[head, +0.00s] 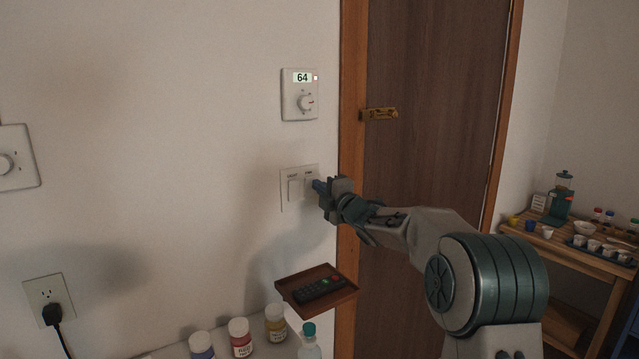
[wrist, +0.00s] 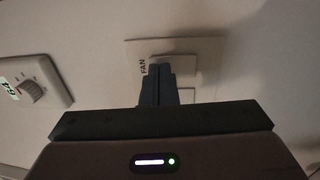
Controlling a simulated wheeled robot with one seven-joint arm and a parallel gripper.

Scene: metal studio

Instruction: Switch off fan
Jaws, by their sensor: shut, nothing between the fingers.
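A white double switch plate (head: 284,190) is on the wall left of the door frame. Its left rocker is labelled LIGHT (head: 294,189) and its right rocker is labelled FAN (head: 309,182). My gripper (head: 318,186) is shut and empty, its fingertips at the FAN rocker and covering part of it. In the wrist view, the closed fingers (wrist: 158,75) overlap the FAN switch (wrist: 186,62), next to the FAN lettering. I cannot tell whether the tips press the rocker or stop just short of it. The rocker's tilt is hard to make out.
A thermostat (head: 300,94) reading 64 is above the plate. A brown tray (head: 330,297) with a remote (head: 318,289) is below my gripper. Paint jars (head: 240,338) and a bottle (head: 309,346) stand lower down. The door (head: 430,110) is to the right.

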